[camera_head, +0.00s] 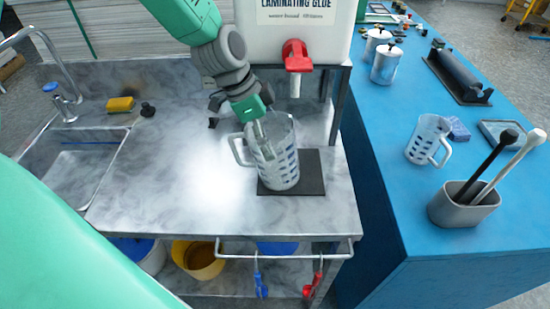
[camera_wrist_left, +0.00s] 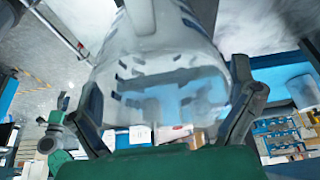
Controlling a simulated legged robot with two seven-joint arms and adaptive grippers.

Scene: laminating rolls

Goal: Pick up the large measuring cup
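The large measuring cup (camera_head: 284,168) is clear with dark blue marks and has its handle on the left. It is over a black mat (camera_head: 312,184) on the metal counter, below the glue tank's red tap. I cannot tell whether its base touches the mat. My left gripper (camera_head: 262,138) reaches down to the cup's upper part from the upper left. In the left wrist view the cup (camera_wrist_left: 165,90) fills the space between my wide-apart fingers; contact is unclear. A smaller measuring cup (camera_head: 427,139) stands on the blue table. My right gripper is not in view.
The glue tank's red tap (camera_head: 296,57) hangs close behind the cup. A sink (camera_head: 75,160) and yellow sponge (camera_head: 121,104) are at the left. A grey holder (camera_head: 463,207) with two rods stands on the blue table. The counter left of the cup is clear.

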